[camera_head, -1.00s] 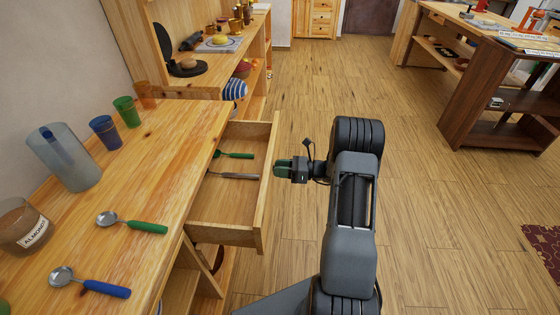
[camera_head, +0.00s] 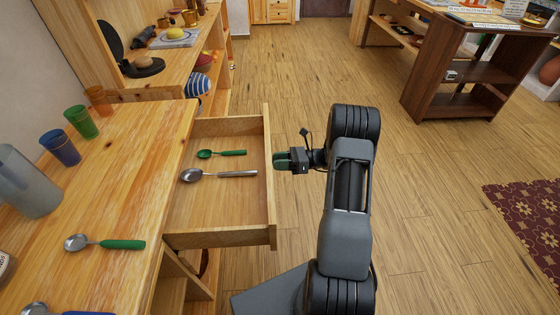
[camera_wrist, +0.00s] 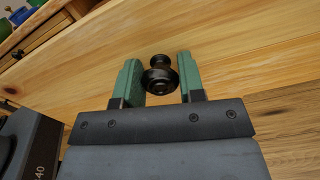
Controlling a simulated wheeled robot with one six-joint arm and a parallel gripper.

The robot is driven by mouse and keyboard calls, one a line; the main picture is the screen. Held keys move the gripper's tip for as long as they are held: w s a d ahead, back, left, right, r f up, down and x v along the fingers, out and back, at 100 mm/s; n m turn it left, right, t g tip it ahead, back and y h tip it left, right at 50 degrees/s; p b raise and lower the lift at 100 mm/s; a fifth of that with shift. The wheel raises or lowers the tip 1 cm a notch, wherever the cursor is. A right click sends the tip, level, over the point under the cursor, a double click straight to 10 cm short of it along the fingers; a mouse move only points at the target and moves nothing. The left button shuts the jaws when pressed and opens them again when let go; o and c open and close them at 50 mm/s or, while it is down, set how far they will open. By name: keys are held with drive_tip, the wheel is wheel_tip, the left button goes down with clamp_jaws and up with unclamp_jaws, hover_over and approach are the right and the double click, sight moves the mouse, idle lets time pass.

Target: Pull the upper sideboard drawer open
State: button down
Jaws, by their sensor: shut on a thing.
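The upper sideboard drawer (camera_head: 222,236) stands well out from the wooden sideboard (camera_head: 135,180). A green-handled spoon (camera_head: 228,153) and a metal spoon (camera_head: 225,174) lie inside it. My gripper (camera_head: 283,161) is at the outer face of the drawer front. In the wrist view my gripper (camera_wrist: 160,80) has its green fingers on either side of a dark round knob (camera_wrist: 159,74) on the drawer front (camera_wrist: 225,55). It is shut on the knob, though a small gap shows beside the right finger. In the head view the knob is hidden by the gripper.
On the sideboard top stand a blue cup (camera_head: 60,148), a green cup (camera_head: 82,122), an orange cup (camera_head: 98,99) and a bluish pitcher (camera_head: 27,182). A green-handled spoon (camera_head: 104,243) lies there too. Open wooden floor (camera_head: 425,200) lies right of my arm. A dark shelf (camera_head: 465,80) stands farther back.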

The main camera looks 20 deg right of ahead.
drive_tip(key=c, duration=0.7)
unclamp_jaws()
drive_tip(key=shift+s, duration=0.1)
drive_tip(key=shift+d, duration=0.1)
drive_tip(key=v, duration=1.3)
drive_tip(key=shift+s+d, duration=0.1)
drive_tip(key=shift+d, duration=0.2)
